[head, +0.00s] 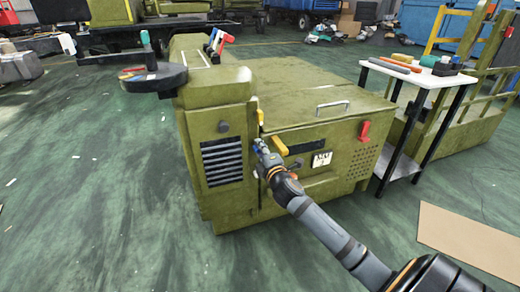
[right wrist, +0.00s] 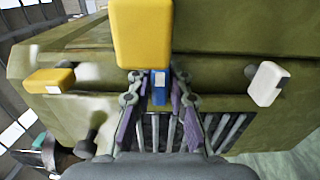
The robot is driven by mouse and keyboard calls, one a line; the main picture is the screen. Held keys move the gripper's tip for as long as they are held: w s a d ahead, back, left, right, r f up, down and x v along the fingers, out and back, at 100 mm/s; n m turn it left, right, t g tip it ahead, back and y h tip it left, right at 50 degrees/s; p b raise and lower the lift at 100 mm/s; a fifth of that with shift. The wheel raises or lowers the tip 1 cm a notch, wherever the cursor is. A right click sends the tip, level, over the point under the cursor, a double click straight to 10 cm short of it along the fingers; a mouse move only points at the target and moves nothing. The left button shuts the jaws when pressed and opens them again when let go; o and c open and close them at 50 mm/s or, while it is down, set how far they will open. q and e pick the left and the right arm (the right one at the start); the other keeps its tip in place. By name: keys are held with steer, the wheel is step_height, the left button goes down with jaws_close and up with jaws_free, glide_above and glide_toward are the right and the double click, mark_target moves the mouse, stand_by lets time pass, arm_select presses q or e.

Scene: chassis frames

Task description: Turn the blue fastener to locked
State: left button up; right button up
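The blue fastener (right wrist: 159,90) is a small upright blue piece with a pale label, in the middle of the right wrist view. It sits at the green machine's front, above a dark slatted grille. My right gripper (right wrist: 158,80) has its two fingers spread, one on each side of the blue fastener, with no clear contact. In the head view my right gripper (head: 262,149) is at the machine's front, right of the grille, and hides most of the fastener. My left gripper is not in view.
The green machine (head: 300,95) has a yellow block (right wrist: 143,35) close above the blue fastener, another yellow piece (right wrist: 50,79) and a white piece (right wrist: 267,84). A red lever (head: 364,131) is further right. A white-topped side table (head: 425,79) stands at right. The left floor is mostly clear.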

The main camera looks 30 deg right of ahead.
jaws_close()
steer(key=shift+m, duration=0.3)
steer(key=m+p, duration=0.1)
steer(key=m, duration=0.1)
steer(key=shift+m, duration=0.3)
steer(key=m+p, duration=0.1)
steer(key=m, duration=0.3)
steer(key=shift+m, duration=0.3)
steer(key=m, duration=0.5)
steer(key=shift+f, duration=0.1)
steer(key=m+b, duration=0.1)
steer(key=m, duration=0.4)
steer(key=shift+m, duration=0.3)
